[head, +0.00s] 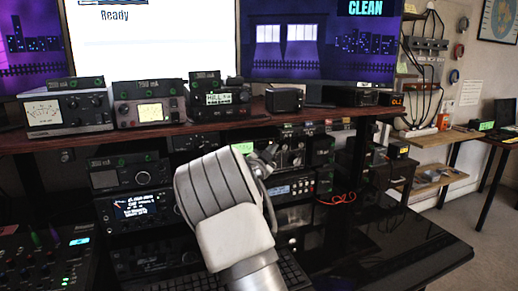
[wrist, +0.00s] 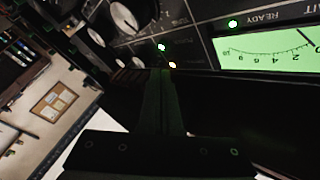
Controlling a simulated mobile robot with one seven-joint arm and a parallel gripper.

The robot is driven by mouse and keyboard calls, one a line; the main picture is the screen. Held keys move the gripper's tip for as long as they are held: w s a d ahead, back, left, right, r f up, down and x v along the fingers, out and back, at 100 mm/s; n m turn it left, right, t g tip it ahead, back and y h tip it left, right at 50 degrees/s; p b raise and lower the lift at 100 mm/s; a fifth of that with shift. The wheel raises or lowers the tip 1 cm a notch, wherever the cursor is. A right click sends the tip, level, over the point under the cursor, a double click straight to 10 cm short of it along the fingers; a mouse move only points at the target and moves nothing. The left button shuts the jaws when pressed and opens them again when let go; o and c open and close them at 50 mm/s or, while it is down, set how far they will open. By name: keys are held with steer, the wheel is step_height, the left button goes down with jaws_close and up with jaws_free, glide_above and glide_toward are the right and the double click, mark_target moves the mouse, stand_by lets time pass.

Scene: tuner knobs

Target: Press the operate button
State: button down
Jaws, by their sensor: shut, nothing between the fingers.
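No label reading "operate" is legible, so I cannot tell which part is the operate button. In the head view my arm hides the tips.
A wooden shelf (head: 240,112) carries several radio units below large screens. More radios stack under it, with a mixer (head: 48,260) at lower left and a black desk (head: 410,250) at lower right. In the wrist view, a silver knob (wrist: 125,17) sits left of the lights.

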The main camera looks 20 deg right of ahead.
steer(key=shift+s, duration=0.2)
steer(key=s+b, duration=0.3)
steer(key=s, duration=0.3)
steer(key=shift+d, duration=0.1)
stand_by(0.6)
